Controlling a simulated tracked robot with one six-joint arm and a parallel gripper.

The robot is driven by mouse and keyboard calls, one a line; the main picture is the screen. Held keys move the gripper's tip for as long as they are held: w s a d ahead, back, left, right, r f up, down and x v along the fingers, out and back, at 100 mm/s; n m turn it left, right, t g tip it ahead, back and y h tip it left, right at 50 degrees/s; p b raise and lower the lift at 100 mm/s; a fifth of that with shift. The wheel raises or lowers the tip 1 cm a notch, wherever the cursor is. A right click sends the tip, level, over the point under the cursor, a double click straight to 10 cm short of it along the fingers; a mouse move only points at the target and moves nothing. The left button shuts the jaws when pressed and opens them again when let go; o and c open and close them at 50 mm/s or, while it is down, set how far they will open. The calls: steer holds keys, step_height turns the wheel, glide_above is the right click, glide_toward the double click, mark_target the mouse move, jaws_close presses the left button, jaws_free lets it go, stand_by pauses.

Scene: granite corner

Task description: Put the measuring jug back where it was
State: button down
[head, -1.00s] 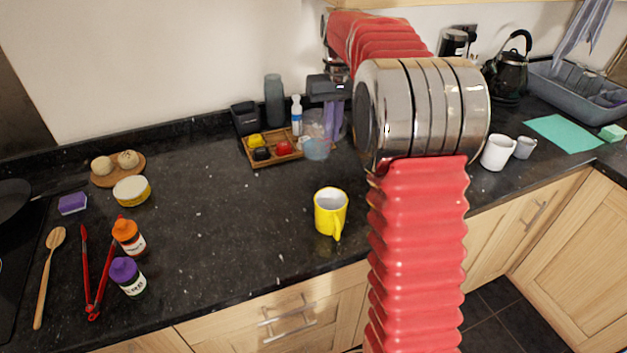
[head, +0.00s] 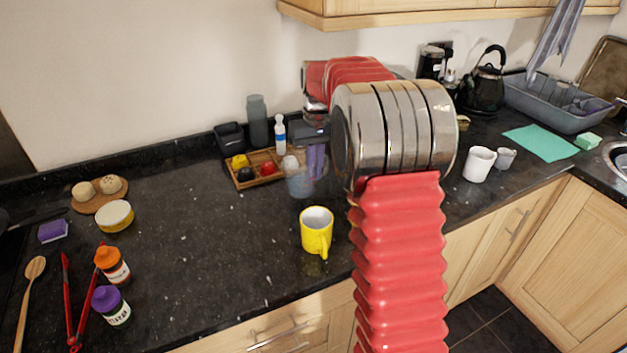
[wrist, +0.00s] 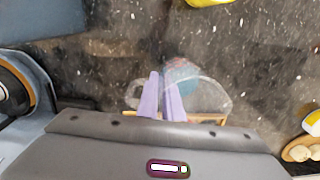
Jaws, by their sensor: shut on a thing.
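The measuring jug (head: 298,186) is clear and see-through, beside the right end of the wooden tray in the head view. My gripper (head: 316,160), with its pale purple fingers, is shut on it. The jug looks roughly upright. I cannot tell whether its base touches the worktop.
A yellow mug (head: 316,232) stands on the dark granite worktop (head: 210,245) in front of the jug. The wooden tray (head: 243,184) holds small coloured items; a white bottle (head: 280,136) stands behind. A white mug (head: 479,164) stands at right.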

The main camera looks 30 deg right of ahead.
mark_target(314, 179)
steer(key=shift+f, duration=1.75)
steer(key=c, duration=1.9)
jaws_free()
steer(key=shift+f, duration=0.1)
steer(key=r, duration=1.2)
steer(key=shift+s+d+r, duration=0.1)
steer(key=shift+d, duration=0.1)
